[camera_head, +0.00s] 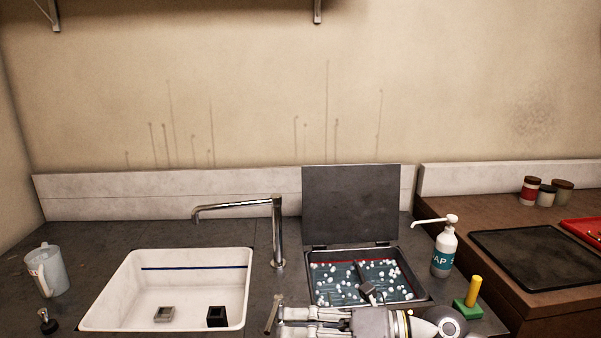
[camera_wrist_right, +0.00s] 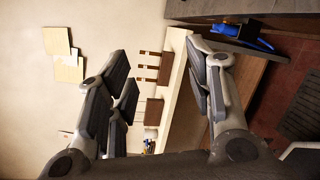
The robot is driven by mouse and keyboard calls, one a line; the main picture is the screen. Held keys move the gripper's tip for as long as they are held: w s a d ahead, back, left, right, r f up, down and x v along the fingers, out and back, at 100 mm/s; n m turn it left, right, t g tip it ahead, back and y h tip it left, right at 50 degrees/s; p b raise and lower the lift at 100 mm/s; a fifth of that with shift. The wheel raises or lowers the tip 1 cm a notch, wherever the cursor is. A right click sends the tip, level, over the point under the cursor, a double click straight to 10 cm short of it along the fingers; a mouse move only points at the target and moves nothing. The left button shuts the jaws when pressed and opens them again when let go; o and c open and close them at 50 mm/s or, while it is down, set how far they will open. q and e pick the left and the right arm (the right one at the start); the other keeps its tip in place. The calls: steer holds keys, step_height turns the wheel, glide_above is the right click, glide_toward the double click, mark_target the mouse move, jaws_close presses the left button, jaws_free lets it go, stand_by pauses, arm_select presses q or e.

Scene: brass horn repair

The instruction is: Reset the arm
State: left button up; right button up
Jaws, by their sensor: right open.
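My right gripper (camera_head: 284,321) lies low in the head view, in front of the basin with the raised lid, with its fingers pointing left. In the right wrist view the fingers of my right gripper (camera_wrist_right: 160,60) stand wide apart with nothing between them. My left arm and gripper are not in view.
A white sink (camera_head: 190,288) holds a grey block (camera_head: 164,314) and a black block (camera_head: 216,317). A faucet (camera_head: 278,235) stands beside it. The lidded basin (camera_head: 424,289) holds bubbly liquid.

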step_height(320, 180, up, 5)
steer(key=m+t+y, duration=0.3)
steer(key=m+t, duration=0.2)
steer(key=w+d+r+m+t+h, duration=0.1)
steer(key=w+d+m+t+h, duration=0.45)
steer(key=m+t, duration=0.7)
steer(key=s+d+f+m+g+h, duration=0.3)
steer(key=d+f+m+h, duration=0.4)
steer(key=f+m, duration=0.15)
steer(key=s+d+f+m+g+h, duration=0.3)
steer(key=d+f+m+h, duration=0.45)
steer(key=f, duration=0.25)
steer(key=s+f+m+g+y, duration=0.1)
steer(key=s+f+m+g, duration=0.1)
steer(key=s+f+g, duration=0.65)
steer(key=s+f+m+g, duration=0.2)
steer(key=s+f, duration=0.3)
steer(key=s, duration=0.8)
step_height(320, 180, down, 26)
steer(key=s+r+g, duration=0.1)
steer(key=s+d+f+g, duration=0.1)
steer(key=s+d+f, duration=0.2)
steer(key=s+f, duration=1.4)
steer(key=shift+s+d+f+n+g, duration=0.15)
steer(key=shift+s+f+n+g, duration=0.15)
steer(key=shift+n, duration=0.15)
